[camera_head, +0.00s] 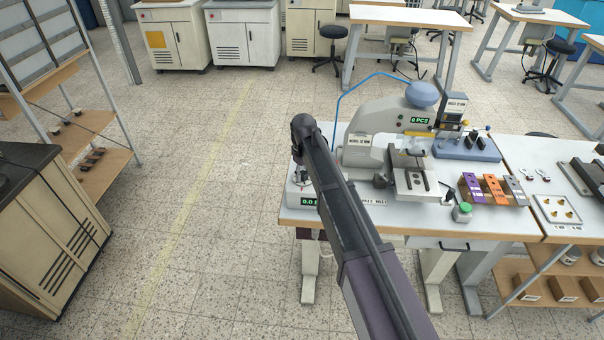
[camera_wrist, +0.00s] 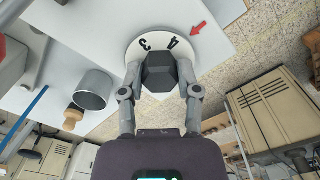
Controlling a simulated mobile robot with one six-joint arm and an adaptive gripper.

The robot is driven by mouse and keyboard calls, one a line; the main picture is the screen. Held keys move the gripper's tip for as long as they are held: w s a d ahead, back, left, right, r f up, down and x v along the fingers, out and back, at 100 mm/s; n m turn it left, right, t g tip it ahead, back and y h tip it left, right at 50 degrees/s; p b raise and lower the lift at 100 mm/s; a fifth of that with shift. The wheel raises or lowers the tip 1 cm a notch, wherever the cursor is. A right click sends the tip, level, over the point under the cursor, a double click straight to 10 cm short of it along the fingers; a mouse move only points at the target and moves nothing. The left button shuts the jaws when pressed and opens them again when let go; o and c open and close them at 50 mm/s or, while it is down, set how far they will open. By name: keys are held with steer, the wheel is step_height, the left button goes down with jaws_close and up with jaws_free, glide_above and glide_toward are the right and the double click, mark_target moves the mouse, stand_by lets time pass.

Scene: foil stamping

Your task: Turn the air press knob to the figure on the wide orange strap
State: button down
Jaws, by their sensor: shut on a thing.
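The air press knob (camera_wrist: 160,73) is a dark faceted grip on a white round dial (camera_wrist: 133,51) in the wrist view. The figures 3 and 4 show on the dial, and a red arrow (camera_wrist: 198,27) beside it points at the rim to the right of the 4. The rest of the dial is hidden. My gripper (camera_wrist: 160,94) is shut on the knob, one finger on each side. In the head view the orange strap (camera_head: 494,189) lies between a purple strap (camera_head: 470,188) and a grey strap (camera_head: 515,190); its print is too small to read.
The grey press (camera_head: 378,152) stands on the white table, with a counter reading 0 PCS (camera_head: 419,120) and a blue hose (camera_head: 352,86). A green button box (camera_head: 462,213) sits near the front edge. A grey cylinder (camera_wrist: 93,90) is left of the knob. Floor left of the table is clear.

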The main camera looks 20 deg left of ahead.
steer(key=n, duration=0.4)
steer(key=shift+a+n, duration=0.1)
steer(key=shift+n, duration=2.2)
steer(key=shift+s, duration=0.1)
steer(key=shift+c, duration=1.5)
jaws_free()
